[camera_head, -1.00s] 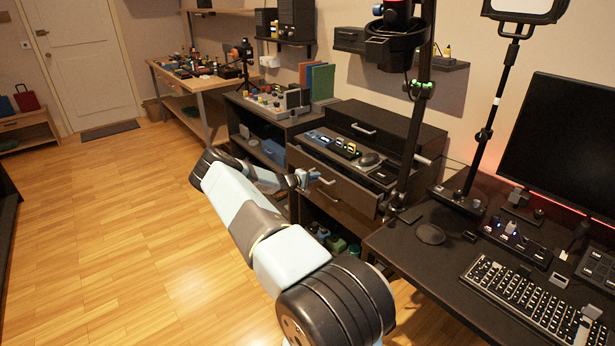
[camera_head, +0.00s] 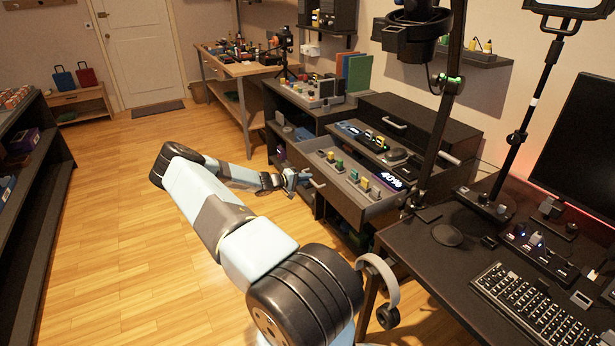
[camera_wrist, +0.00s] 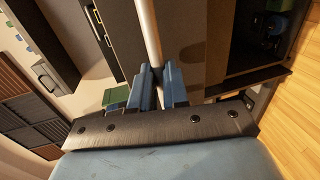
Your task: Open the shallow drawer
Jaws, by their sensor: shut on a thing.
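The shallow drawer (camera_head: 341,199) stands pulled out of the dark cabinet, and its inside shows. Several small coloured items and a dark label reading 40% lie in it. My gripper (camera_head: 299,179) is at the drawer's front face, by the handle (camera_head: 318,183). In the wrist view, the fingers of my gripper (camera_wrist: 158,88) are shut around the pale metal bar of the handle (camera_wrist: 149,35). The fingertips hide part of the bar.
A closed upper drawer unit (camera_head: 420,128) with its own handle sits on the cabinet. The desk (camera_head: 433,270) with keyboard and mouse is at right, headphones (camera_head: 383,290) at its near edge. Wooden floor (camera_head: 110,250) is free at left.

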